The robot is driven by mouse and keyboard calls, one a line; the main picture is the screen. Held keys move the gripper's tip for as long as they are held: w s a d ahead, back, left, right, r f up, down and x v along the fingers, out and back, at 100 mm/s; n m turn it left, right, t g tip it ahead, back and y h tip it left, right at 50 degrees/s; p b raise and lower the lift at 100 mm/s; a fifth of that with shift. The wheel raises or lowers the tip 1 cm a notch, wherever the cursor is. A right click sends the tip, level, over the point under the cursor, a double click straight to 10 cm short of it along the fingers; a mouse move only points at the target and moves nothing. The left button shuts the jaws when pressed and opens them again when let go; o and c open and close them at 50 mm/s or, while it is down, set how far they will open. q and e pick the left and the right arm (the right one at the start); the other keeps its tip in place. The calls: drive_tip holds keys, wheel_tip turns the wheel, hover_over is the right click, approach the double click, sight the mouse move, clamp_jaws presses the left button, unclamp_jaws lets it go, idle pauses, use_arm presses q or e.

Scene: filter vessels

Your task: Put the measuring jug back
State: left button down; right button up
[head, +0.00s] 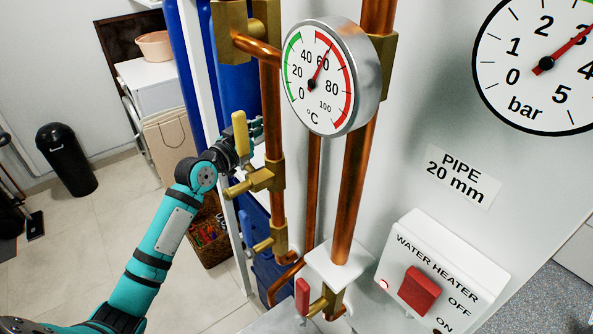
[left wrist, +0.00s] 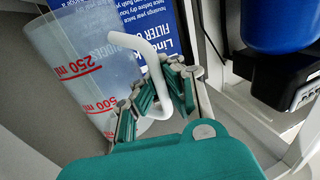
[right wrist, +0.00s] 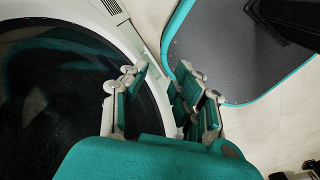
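The measuring jug (left wrist: 85,75) is clear plastic with red marks, 250 ml and 500 ml, and a white handle (left wrist: 158,75). It shows in the left wrist view at upper left. My left gripper (left wrist: 165,85) is around the handle, with finger pads on both sides of it, and looks shut on it. I cannot tell whether the jug rests on a surface. In the head view my left gripper (head: 254,128) is partly behind the copper pipe, and the jug is hidden. My right gripper (right wrist: 163,68) is open and empty.
Copper pipes with valves and a temperature gauge (head: 330,75) stand in front of my left gripper. A yellow valve lever (head: 240,133) is close to it. A blue label (left wrist: 180,25) is behind the jug, and a blue filter vessel (left wrist: 278,25) is at right.

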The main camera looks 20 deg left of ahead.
use_arm(q)
wheel_tip(320, 180, down, 5)
drive_tip(key=shift+s+r, duration=0.1)
wheel_tip(320, 180, down, 5)
drive_tip(key=shift+r+b, duration=0.2)
drive_tip(key=shift+b, duration=0.3)
drive_tip(key=shift+f+b, duration=0.2)
drive_tip(key=shift+b, duration=0.1)
drive_tip(key=c, duration=1.5)
unclamp_jaws()
drive_tip(key=shift+r, duration=0.1)
